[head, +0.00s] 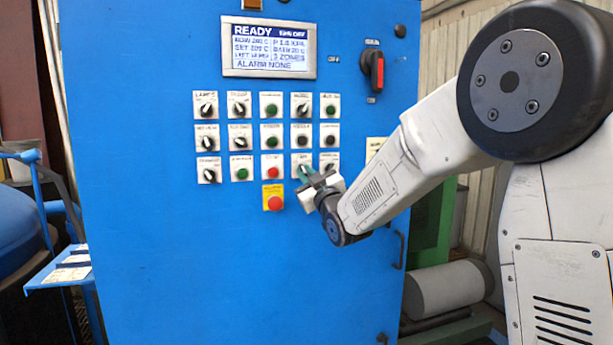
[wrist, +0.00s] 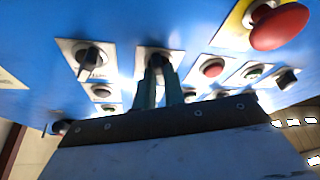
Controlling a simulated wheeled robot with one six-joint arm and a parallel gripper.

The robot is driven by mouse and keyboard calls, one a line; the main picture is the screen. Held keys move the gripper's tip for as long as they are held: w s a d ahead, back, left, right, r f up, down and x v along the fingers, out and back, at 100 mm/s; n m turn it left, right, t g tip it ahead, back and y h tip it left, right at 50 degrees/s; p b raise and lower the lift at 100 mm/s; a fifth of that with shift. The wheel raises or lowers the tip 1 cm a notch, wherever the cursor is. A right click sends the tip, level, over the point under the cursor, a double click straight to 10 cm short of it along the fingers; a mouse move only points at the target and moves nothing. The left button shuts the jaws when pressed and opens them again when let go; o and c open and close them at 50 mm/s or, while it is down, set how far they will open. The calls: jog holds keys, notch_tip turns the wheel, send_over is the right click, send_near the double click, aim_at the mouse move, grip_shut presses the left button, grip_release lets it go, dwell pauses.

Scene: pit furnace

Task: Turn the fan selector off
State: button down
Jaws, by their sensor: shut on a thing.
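My gripper (head: 308,172) is at the blue control cabinet, at the fourth plate of the bottom row. In the wrist view my gripper (wrist: 160,75) has its two greenish fingers close together on the dark knob of a selector (wrist: 155,55). The selector's white plate (head: 302,157) shows behind the gripper in the head view. Its label is too small to read surely, so I cannot confirm that it is the fan selector. The fingers hide most of the knob, and its pointing direction cannot be told.
A red button (head: 271,170) is left of the gripped selector, with a red emergency button (head: 274,203) on yellow below it. Another selector (wrist: 88,60) is close beside the fingers. The display (head: 268,47) reads READY and ALARM NONE. The lower cabinet front (head: 230,280) is clear.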

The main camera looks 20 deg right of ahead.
jog(key=shift+n+y, duration=0.4)
jog(key=shift+n, duration=0.4)
jog(key=c, duration=1.5)
grip_release()
jog(key=shift+s, duration=0.1)
jog(key=v, duration=0.7)
jog(key=shift+s+d+f, duration=0.1)
jog(key=shift+s+f, duration=0.05)
jog(key=shift+s, duration=0.2)
